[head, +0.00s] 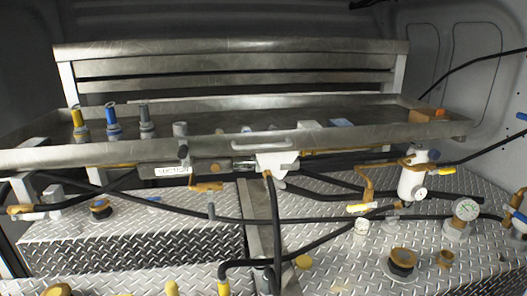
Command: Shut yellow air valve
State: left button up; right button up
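Several yellow fittings are in the head view, and I cannot tell for certain which one is the yellow air valve. A yellow lever handle (362,207) lies roughly level below the tray at the right, near a white cylindrical filter unit (411,184). A brass-yellow valve body (206,186) hangs below the "SUCTION" label (172,170) at centre left. Another yellow fitting (20,210) is on a pipe at the far left. Neither of my grippers shows in this view.
A long metal tray (350,139) crosses the scene above the fittings, with yellow (77,118), blue (112,121) and grey nozzles at its left. Black hoses (272,225) cross below it. A round gauge (466,209) stands at right on the diamond-plate deck (330,262).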

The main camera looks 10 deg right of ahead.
aim_at(450, 170)
jog(key=i+l+z, duration=0.1)
jog(key=z, duration=1.25)
jog(key=i+l, duration=0.05)
